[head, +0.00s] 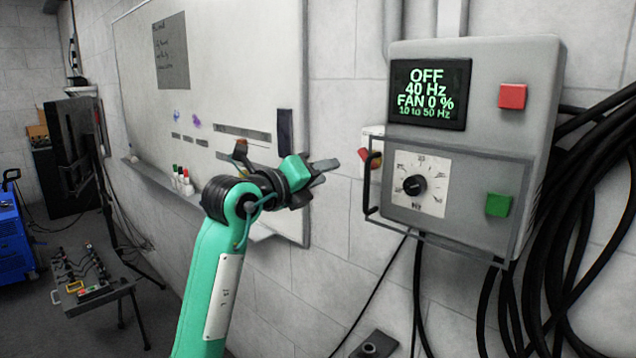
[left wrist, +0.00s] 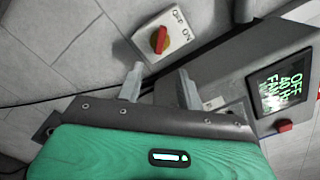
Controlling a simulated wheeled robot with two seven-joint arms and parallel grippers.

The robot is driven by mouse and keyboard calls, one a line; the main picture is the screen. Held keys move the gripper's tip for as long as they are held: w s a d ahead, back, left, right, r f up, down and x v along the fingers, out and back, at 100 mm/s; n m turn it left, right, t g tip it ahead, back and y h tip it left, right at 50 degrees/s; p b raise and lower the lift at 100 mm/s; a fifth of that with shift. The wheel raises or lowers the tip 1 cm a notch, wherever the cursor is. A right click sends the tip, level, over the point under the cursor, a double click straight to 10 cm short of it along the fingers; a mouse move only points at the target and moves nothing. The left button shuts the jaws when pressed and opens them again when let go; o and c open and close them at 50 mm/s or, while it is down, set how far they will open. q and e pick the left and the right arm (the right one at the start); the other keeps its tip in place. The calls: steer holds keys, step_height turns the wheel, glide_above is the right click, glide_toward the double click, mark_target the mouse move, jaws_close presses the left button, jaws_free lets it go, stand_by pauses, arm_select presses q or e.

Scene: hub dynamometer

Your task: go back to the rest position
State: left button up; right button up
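My left gripper (head: 322,173) is in front of the wall, left of the grey control box (head: 478,75) and in front of the whiteboard's right edge. In the left wrist view its two fingers (left wrist: 160,85) stand apart with nothing between them, so it is open and empty. It appears clear of the box's handle and dial. My right gripper is in neither view.
The box's display (head: 428,92) reads OFF, 40 Hz, FAN 0 %. A red button (head: 512,96), green button (head: 498,204) and dial (head: 415,185) are on its front. A red-yellow switch (left wrist: 160,39) is on the wall. Black cables (head: 560,250) hang right.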

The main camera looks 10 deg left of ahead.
arm_select(q)
steer(key=shift+s+a, duration=0.15)
steer(key=shift+s, duration=0.15)
